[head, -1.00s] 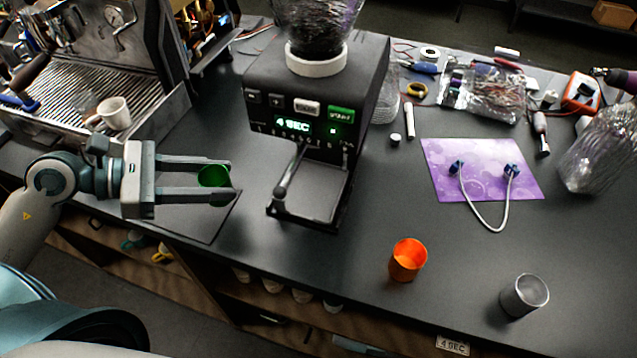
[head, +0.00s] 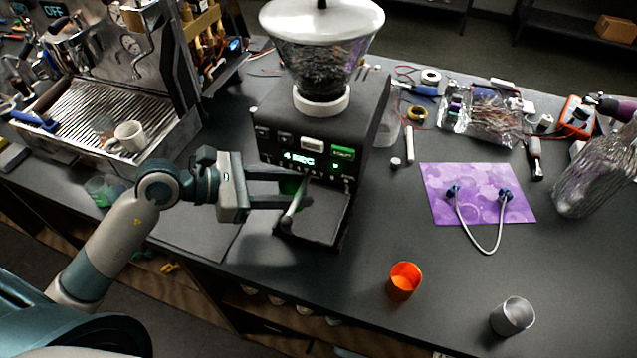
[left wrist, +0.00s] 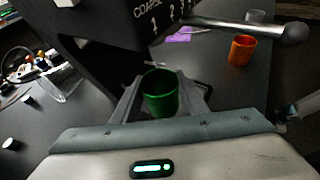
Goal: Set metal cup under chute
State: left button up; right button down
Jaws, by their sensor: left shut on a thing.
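The metal cup (head: 513,316) stands upright on the counter at the front right. My left gripper (head: 306,188) is shut on a green cup (head: 290,187) in front of the grinder (head: 322,135), over the side of its tray beside the lever. In the left wrist view the green cup (left wrist: 160,95) sits upright between the fingers, just under the grinder's body. The chute itself is not clearly visible. An orange cup (head: 404,280) stands between the grinder and the metal cup. My right gripper is not in view.
The grinder's lever (head: 293,207) sticks out close to my left fingers. A purple mat (head: 475,180) with a cable lies to the right. An espresso machine with a white cup (head: 127,137) stands at the left. The counter around the metal cup is clear.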

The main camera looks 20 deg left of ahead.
pick_arm(q)
jog(key=w+d, duration=0.1)
jog(key=d, duration=0.1)
jog(key=w+d+p, duration=0.1)
jog(key=w+d, duration=0.1)
jog(key=shift+d, duration=0.2)
jog(key=shift+f+p, duration=0.15)
jog(key=shift+p, duration=0.2)
notch_tip(320, 180, down, 3)
jog(key=shift+r+p, duration=0.2)
jog(key=shift+p, duration=0.4)
jog(key=shift+f, duration=0.35)
jog(key=o, duration=1.1)
jog(key=shift+f, duration=0.1)
jog(key=shift+o, duration=0.2)
